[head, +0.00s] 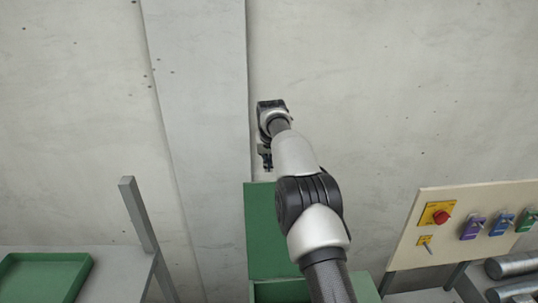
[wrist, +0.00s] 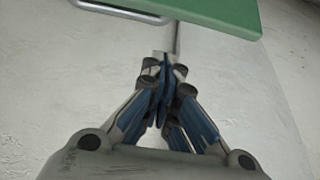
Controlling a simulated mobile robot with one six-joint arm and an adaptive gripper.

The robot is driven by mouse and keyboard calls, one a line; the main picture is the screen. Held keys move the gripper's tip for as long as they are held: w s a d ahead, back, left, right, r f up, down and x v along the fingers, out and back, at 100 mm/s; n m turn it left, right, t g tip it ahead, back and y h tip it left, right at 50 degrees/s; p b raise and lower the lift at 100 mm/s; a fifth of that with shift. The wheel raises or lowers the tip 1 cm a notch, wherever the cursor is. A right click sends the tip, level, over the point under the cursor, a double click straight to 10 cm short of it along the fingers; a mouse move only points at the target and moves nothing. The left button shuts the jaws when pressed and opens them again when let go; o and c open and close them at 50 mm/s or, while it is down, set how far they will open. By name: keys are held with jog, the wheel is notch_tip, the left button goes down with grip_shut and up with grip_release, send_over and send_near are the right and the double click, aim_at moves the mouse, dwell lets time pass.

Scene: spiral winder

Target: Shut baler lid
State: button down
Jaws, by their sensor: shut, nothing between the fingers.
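The baler lid, a green panel (head: 260,225), stands raised above the green baler body (head: 283,292) in the head view. My arm hides part of both. In the wrist view the lid's green edge (wrist: 225,12) crosses the top, with a grey metal bar like a handle (wrist: 120,10) along it at the left. My gripper (head: 265,157) is just above the lid's top edge in the head view. In the wrist view the fingers of my gripper (wrist: 164,62) are closed together and empty, near the lid edge. I cannot tell whether they touch it.
A cream panel (head: 400,255) with a red button (head: 441,217) and coloured devices stands at the right, near metal rolls (head: 512,265). A grey table (head: 120,270) with a green tray (head: 45,275) and a post (head: 138,213) is at the left. A concrete wall is behind.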

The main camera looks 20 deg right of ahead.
jog(key=shift+s+a+f+p, duration=0.2)
jog(key=shift+s+f+p, duration=0.8)
jog(key=shift+f, duration=0.3)
jog(key=shift+f+b, duration=0.1)
jog(key=shift+b, duration=0.35)
